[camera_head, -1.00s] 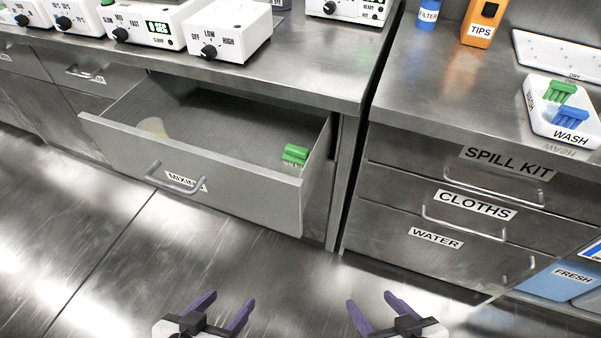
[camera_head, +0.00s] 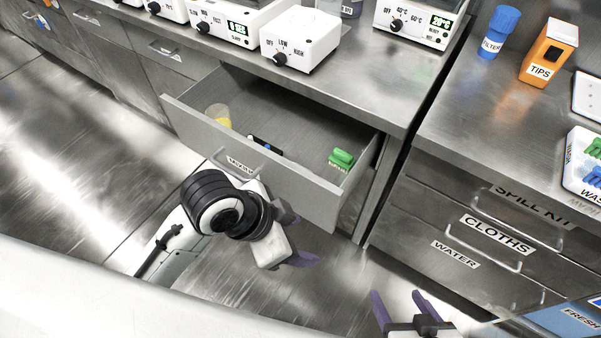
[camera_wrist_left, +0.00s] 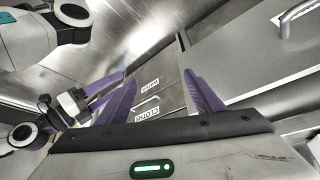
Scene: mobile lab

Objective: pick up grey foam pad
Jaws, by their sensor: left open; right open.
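I cannot make out a grey foam pad in either view. In the head view, my left gripper (camera_head: 303,238) is open and empty, in front of the open drawer (camera_head: 285,183) and apart from it. Its purple fingers also show in the left wrist view (camera_wrist_left: 158,75), with nothing between them. My right gripper (camera_head: 402,297) is open and empty at the bottom of the head view, over the floor. The drawer holds a yellow-filled cup (camera_head: 219,115), a small dark item with blue (camera_head: 266,146) and a green-topped item (camera_head: 341,159). The drawer front hides part of its floor.
White control boxes (camera_head: 286,42) stand on the counter above the drawer. The right counter holds a blue filter bottle (camera_head: 498,32), an orange tips box (camera_head: 548,54) and a white wash tray (camera_head: 577,168). The cloths drawer (camera_head: 470,236) is shut. Floor is clear before the drawers.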

